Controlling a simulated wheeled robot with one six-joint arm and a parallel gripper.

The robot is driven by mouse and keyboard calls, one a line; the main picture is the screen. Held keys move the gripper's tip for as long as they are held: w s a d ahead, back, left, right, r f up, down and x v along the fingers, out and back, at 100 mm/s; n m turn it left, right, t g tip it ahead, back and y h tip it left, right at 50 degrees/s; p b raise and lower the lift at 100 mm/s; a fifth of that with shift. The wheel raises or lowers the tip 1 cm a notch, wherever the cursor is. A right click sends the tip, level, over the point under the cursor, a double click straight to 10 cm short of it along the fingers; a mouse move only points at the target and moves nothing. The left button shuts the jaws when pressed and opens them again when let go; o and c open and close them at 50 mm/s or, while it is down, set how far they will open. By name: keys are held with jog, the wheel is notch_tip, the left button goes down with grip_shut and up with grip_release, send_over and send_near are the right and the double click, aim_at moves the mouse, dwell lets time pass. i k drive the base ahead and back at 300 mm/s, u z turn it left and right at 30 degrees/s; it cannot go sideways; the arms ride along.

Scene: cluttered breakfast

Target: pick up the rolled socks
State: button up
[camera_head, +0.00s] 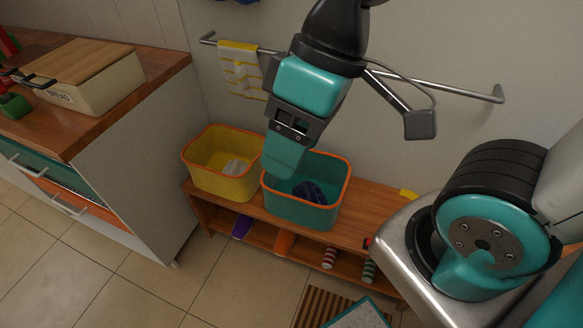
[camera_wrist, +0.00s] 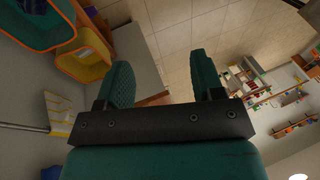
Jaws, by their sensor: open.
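My gripper (camera_head: 283,160) is above the bench, its teal fingers overlapping the inner edges of two bins in the head view. In the wrist view the two fingers (camera_wrist: 165,82) stand apart with nothing between them. A dark blue lump (camera_head: 309,191) lies in the teal bin (camera_head: 300,212) with the orange rim. A pale grey-white lump (camera_head: 236,167) lies in the yellow bin (camera_head: 220,185). Either may be the rolled socks; I cannot tell which.
The bins stand on a wooden bench (camera_head: 360,212) with several items on its lower shelf. A wall rail (camera_head: 465,93) with a yellow-white towel (camera_head: 240,68) runs behind. A cabinet (camera_head: 135,150) with a bread box (camera_head: 95,82) stands left.

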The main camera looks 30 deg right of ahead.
aim_at(330, 253)
jog(key=u, duration=1.05)
jog(key=k, duration=0.95)
jog(key=z, duration=1.3)
jog(key=k, duration=0.5)
